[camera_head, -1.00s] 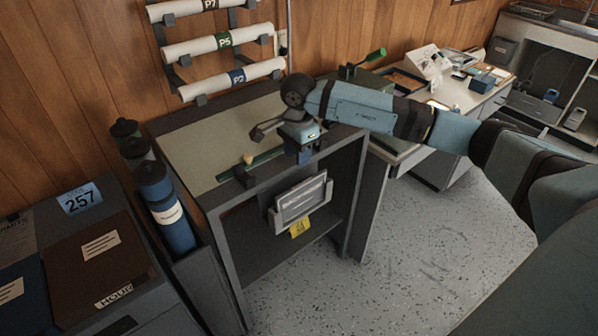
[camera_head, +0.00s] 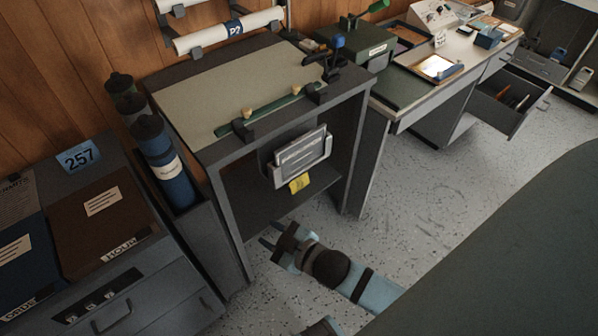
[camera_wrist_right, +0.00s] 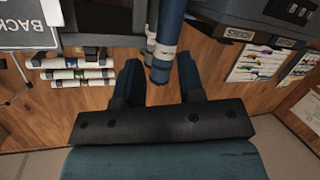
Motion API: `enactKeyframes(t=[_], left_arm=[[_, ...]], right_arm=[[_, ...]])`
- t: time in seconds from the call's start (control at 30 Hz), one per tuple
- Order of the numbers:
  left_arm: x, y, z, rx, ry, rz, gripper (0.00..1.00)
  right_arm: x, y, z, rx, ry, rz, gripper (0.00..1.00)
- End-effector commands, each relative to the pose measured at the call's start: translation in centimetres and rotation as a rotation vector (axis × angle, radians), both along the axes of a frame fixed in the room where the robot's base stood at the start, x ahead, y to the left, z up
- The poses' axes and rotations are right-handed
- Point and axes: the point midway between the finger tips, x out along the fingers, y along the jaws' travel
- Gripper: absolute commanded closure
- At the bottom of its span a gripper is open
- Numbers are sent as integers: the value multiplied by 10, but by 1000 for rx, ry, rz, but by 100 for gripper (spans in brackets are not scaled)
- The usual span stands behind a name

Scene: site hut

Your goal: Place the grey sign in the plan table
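The plan table (camera_head: 190,100) has a pale sloped top, a green rail with brass knobs at its front edge, and an open dark compartment below. A grey sign (camera_head: 302,152) with pale lines sits tilted in a light holder at the compartment's front opening. A yellow tag (camera_head: 299,183) hangs under it. My right gripper (camera_head: 277,238) is low in front of the table, below and left of the sign, apart from it. In the right wrist view its fingers (camera_wrist_right: 160,90) stand apart with nothing held between them. My left gripper is not in view.
Blue and dark tubes (camera_head: 163,168) stand left of the table, beside a cabinet with binders (camera_head: 105,215). A lever with a blue knob (camera_head: 338,41) stands at the table's right. A desk drawer (camera_head: 510,108) is open farther right. The speckled floor between is clear.

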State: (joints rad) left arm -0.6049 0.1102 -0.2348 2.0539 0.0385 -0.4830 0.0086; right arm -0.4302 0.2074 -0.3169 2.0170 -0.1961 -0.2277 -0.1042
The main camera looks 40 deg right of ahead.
Motion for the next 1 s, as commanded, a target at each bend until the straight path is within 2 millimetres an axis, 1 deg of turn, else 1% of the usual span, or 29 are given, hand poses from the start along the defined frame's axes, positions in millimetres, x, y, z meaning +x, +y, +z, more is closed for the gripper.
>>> enactKeyframes(t=[0.03,0.1,0.2,0.3,0.57,0.67,0.77,0.9,1.0], left_arm=[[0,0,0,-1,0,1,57],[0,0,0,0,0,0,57],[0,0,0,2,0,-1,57],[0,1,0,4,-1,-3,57],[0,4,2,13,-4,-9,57],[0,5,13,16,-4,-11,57],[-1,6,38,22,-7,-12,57],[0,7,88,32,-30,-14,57],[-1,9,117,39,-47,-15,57]], right_arm=[[-24,-6,-21,84,137,-61,64],[-48,-11,-42,177,286,-125,64],[-72,-14,-59,258,417,-180,64],[-82,-15,-65,290,467,-201,64],[-82,-15,-65,290,470,-201,64],[-82,-15,-54,287,468,-200,64],[-83,-16,-29,279,462,-199,64],[-85,-19,17,263,448,-195,64],[-86,-21,44,253,437,-191,64]])
